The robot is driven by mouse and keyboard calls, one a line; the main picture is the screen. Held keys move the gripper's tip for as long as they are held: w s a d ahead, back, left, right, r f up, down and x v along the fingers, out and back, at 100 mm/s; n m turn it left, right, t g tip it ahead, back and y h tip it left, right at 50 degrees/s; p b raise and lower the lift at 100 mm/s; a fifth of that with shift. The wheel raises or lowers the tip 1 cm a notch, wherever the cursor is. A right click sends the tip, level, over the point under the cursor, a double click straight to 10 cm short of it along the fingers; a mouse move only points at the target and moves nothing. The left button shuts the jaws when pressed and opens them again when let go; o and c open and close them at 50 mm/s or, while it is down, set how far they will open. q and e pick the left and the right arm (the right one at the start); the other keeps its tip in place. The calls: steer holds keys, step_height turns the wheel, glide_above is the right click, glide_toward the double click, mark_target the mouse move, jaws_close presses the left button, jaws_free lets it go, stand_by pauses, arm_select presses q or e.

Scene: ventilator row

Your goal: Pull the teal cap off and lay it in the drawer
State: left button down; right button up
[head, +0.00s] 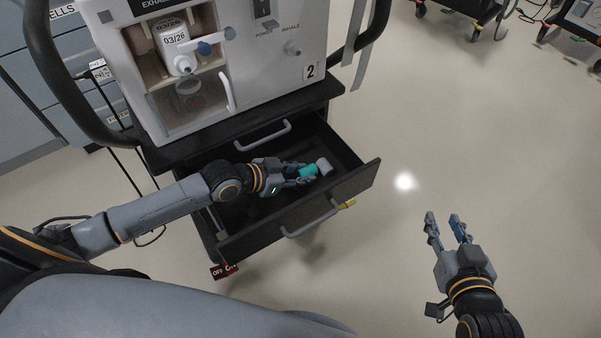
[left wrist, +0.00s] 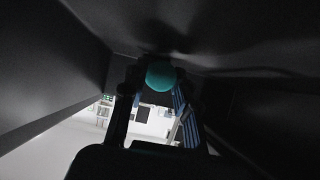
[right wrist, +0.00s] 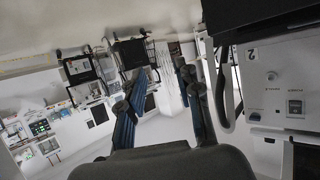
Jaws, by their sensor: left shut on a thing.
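The teal cap (head: 308,171) is between the fingers of my left gripper (head: 303,173), inside the open drawer (head: 357,184) of the ventilator cart. In the left wrist view the round teal cap (left wrist: 160,75) shows between the two fingers, with dark drawer walls around it. My left gripper is shut on the cap. A pale grey cylindrical piece (head: 324,167) sits right beside the cap's far end; I cannot tell whether they touch. My right gripper (head: 444,219) is open and empty over the floor at the right. Its spread fingers also show in the right wrist view (right wrist: 160,95).
The ventilator (head: 270,62) stands above the drawer, with a black shelf edge over the drawer's back. The drawer front has a grey handle (head: 300,231) and a yellow item (head: 348,204) on it. The floor at right is clear.

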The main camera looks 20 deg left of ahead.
arm_select(q)
steer(key=shift+f+b, duration=0.4)
arm_select(e)
steer(key=shift+w+a+r+t+y, duration=0.15)
steer(key=shift+w+r+t, duration=0.2)
steer(key=shift+r, duration=0.3)
steer(key=shift+w+a+r+t+y, duration=0.1)
steer(key=shift+w+a+r+t, duration=0.1)
steer(key=shift+r+t, duration=0.35)
steer(key=shift+w+a+r+t+y, duration=0.15)
steer(key=shift+w+r+t, duration=0.15)
steer(key=shift+r, duration=0.45)
arm_select(q)
steer(key=c, duration=0.9)
jaws_free()
steer(key=shift+c, duration=0.2)
